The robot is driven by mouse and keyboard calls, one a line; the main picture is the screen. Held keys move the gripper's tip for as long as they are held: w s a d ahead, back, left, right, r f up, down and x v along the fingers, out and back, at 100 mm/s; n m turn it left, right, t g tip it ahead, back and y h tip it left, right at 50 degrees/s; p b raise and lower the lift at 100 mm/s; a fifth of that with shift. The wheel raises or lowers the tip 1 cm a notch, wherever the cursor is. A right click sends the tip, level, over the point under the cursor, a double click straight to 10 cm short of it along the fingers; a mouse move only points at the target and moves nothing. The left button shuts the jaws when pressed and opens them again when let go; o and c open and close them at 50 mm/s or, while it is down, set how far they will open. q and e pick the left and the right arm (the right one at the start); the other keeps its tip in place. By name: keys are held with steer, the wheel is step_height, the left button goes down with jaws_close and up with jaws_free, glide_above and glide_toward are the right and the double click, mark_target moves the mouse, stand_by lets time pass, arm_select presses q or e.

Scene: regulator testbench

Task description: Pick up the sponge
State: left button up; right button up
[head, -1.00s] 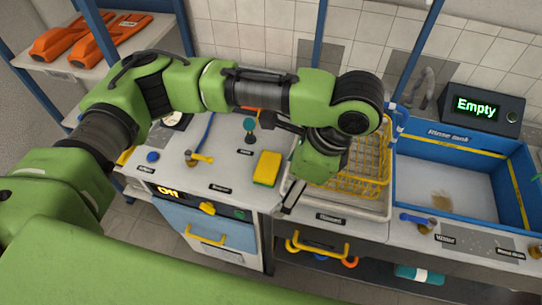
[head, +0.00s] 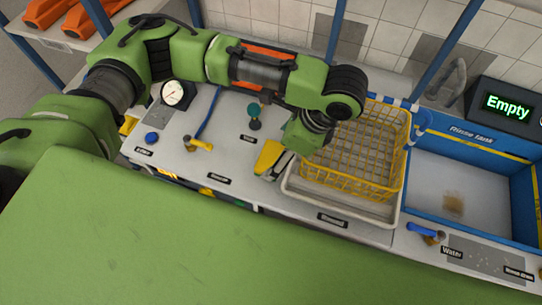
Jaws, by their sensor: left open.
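The yellow sponge (head: 267,156) lies on the white counter, left of the wire basket. Its right part is hidden by my left gripper (head: 277,166). The left gripper comes down from the upper right, with its fingertips at the sponge's right side. It is open. I cannot tell whether the fingers touch the sponge or straddle it. My right gripper is not in view.
A yellow wire basket (head: 391,176) stands in a white tray (head: 338,207) just right of the sponge. The blue rinse tank (head: 522,190) is farther right. A teal-topped knob (head: 254,112) and a brass valve (head: 198,144) stand to the left.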

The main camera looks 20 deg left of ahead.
mark_target(271, 156)
arm_select(q)
steer(key=shift+w+a+f, duration=0.1)
steer(key=shift+f, duration=0.1)
steer(key=p+x, duration=0.1)
steer(key=x, duration=0.3)
steer(key=shift+a+f, duration=0.1)
steer(key=shift+f, duration=0.1)
steer(key=shift+a+f, duration=0.1)
steer(key=shift+f, duration=0.15)
steer(key=c, duration=1)
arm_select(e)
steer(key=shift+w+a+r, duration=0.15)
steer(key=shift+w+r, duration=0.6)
